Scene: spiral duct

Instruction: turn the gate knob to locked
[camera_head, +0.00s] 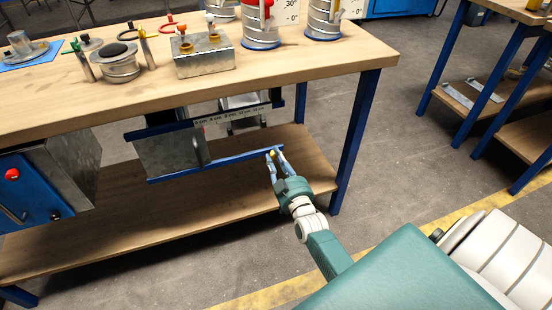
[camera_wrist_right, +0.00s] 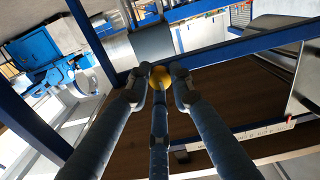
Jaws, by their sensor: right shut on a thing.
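A small yellow knob (camera_head: 272,152) sits at the right end of the lower blue rail of the gate frame (camera_head: 221,160), under the tabletop. The knob also shows in the wrist view (camera_wrist_right: 159,78). My right gripper (camera_head: 276,154) reaches it from the front right, and its dark fingers close around the knob from several sides. A grey sliding panel (camera_head: 168,153) with a handle stands at the left of the gate frame. The fingers partly cover the knob, and I cannot read its turn position. My left gripper is not in view.
The wooden workbench (camera_head: 340,62) carries a metal box (camera_head: 203,57), spiral duct pieces (camera_head: 323,20) and small tools. A lower shelf (camera_head: 290,178) runs beneath the gate. A blue leg (camera_head: 355,140) stands right of my gripper.

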